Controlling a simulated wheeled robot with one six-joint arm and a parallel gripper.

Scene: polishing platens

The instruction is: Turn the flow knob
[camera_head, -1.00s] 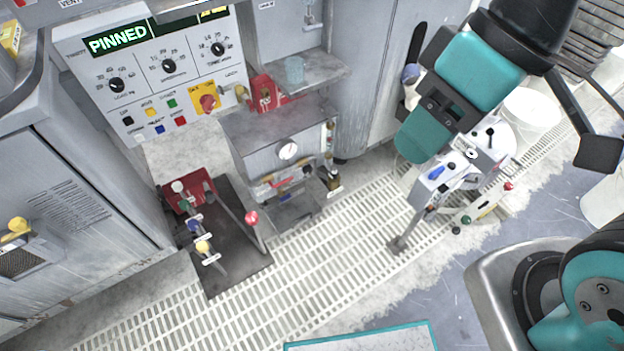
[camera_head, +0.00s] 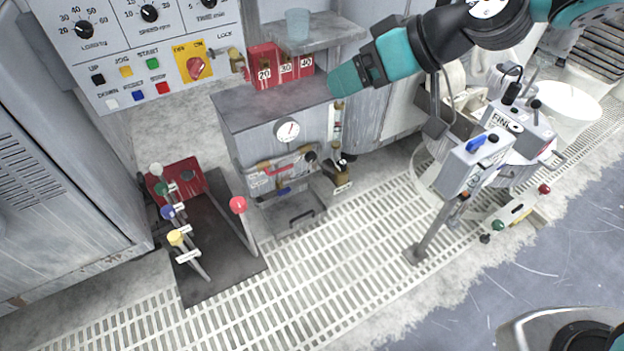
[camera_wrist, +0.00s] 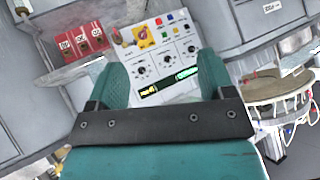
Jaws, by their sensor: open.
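A grey cabinet (camera_head: 262,140) in the head view carries a round gauge (camera_head: 287,130) and, at its right edge, a narrow sight tube (camera_head: 337,118) that looks like a flowmeter. Small dark knobs sit below; one black knob (camera_head: 310,157) is left of the tube's foot. No flow label is legible, so I cannot tell which is the flow knob. My gripper (camera_head: 340,88) is above the cabinet's top right corner, apart from these knobs. In the wrist view my gripper (camera_wrist: 157,72) is open and empty, its teal fingers facing the control panel (camera_wrist: 163,62).
Red blocks (camera_head: 282,68) marked 20, 30 and 40 stand on the cabinet top. A shelf with a cup (camera_head: 297,24) is above them. Coloured-knob levers (camera_head: 180,215) stand at the left and a red-knob lever (camera_head: 238,205) in front. Floor grating (camera_head: 320,270) is clear.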

